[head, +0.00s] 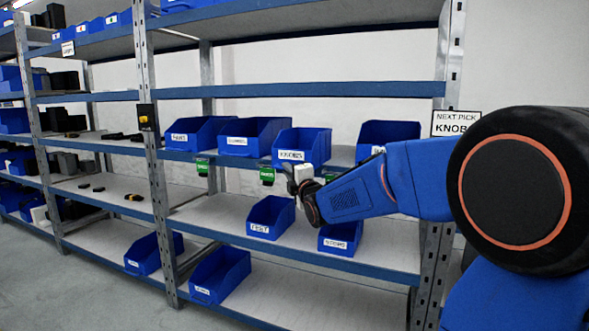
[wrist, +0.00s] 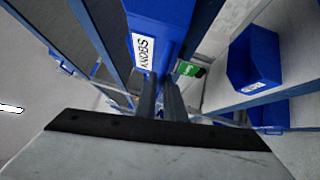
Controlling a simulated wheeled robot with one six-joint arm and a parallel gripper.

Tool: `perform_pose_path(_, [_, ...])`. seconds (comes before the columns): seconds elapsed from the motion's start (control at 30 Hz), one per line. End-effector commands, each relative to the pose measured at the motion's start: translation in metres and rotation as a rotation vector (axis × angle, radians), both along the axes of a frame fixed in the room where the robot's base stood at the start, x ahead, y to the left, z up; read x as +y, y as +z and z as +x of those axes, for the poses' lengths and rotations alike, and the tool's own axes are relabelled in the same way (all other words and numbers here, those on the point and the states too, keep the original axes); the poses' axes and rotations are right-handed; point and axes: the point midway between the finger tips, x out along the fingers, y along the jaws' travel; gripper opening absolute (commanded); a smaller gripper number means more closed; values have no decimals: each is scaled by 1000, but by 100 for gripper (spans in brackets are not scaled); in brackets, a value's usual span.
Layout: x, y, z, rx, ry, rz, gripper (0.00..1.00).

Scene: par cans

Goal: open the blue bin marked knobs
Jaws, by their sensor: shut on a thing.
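The blue bin marked KNOBS (head: 304,141) stands on the middle shelf in the head view, with its white label facing front. My gripper (head: 294,180) is at the bin's lower front, just below the label. In the wrist view my gripper's two dark fingers (wrist: 160,88) come close together at the bin's lower front edge. They are shut on the bin, though the exact contact is hard to see.
Blue bins (head: 254,136) stand left of it and another (head: 388,135) right. Lower bins (head: 271,217) sit below my gripper. The shelf's blue front rail carries green tags (head: 203,167). A sign reading NEXT PICK KNOBS (head: 456,123) hangs by the right upright.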

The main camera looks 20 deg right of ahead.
Motion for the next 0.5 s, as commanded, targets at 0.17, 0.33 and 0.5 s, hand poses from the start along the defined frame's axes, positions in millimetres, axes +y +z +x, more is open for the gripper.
perform_pose_path(0.17, [6, 0, -6, 1, 0, -1, 0])
perform_pose_path(0.33, [5, 0, -6, 1, 0, -1, 0])
perform_pose_path(0.5, [5, 0, -6, 1, -1, 0, 28])
